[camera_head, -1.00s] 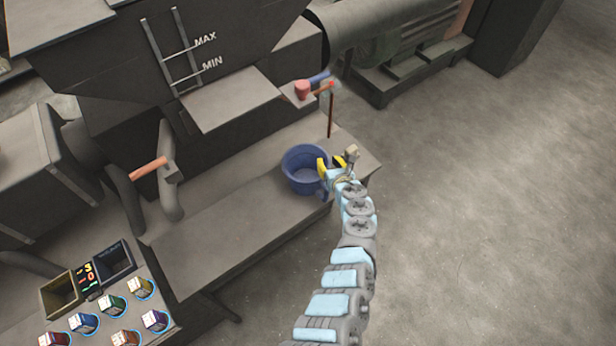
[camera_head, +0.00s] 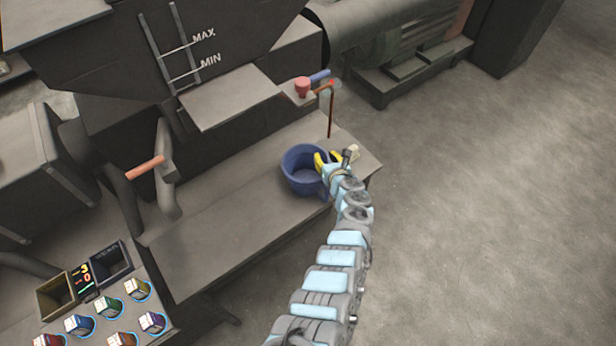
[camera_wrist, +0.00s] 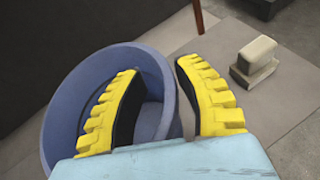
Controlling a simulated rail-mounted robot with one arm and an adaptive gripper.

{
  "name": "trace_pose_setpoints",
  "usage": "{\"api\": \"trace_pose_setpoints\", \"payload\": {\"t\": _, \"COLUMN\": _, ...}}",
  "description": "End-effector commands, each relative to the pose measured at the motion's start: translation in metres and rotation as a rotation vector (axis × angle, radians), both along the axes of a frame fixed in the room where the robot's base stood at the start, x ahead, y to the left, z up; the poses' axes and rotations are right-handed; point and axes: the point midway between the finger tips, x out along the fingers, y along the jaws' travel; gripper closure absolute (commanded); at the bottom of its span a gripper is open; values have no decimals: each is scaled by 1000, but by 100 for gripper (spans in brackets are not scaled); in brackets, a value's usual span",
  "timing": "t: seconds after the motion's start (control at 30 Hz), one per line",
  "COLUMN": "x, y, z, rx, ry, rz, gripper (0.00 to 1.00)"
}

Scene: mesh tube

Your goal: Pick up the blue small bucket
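The blue small bucket (camera_head: 304,171) stands upright on the grey bench, near its right end. It also shows in the wrist view (camera_wrist: 66,125), large at the left, with its mouth facing up. My gripper (camera_head: 328,160) is at the bucket's right rim. In the wrist view the yellow fingers of my gripper (camera_wrist: 156,68) are spread apart. The left finger reaches over the bucket's inside and the right finger is outside, with the rim between them. I see a gap at the rim, so the gripper is open. The bucket's near side is partly hidden by my gripper.
The grey bench (camera_head: 225,225) has a clear top to the left. A pale block (camera_wrist: 254,60) sits right of the fingers. A button panel (camera_head: 110,300) is at lower left.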

Motion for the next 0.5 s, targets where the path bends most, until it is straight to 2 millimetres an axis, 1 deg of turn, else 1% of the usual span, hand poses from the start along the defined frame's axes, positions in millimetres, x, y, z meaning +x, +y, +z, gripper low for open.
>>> {"api": "trace_pose_setpoints", "payload": {"t": 0.03, "x": 0, "y": 0, "z": 0, "rx": 0, "ry": 0, "rz": 0, "gripper": 83}}
{"api": "trace_pose_setpoints", "payload": {"t": 0.1, "x": 0, "y": 0, "z": 0, "rx": 0, "ry": 0, "rz": 0, "gripper": 100}}
{"api": "trace_pose_setpoints", "payload": {"t": 0.5, "x": 0, "y": 0, "z": 0, "rx": 0, "ry": 0, "rz": 0, "gripper": 100}}
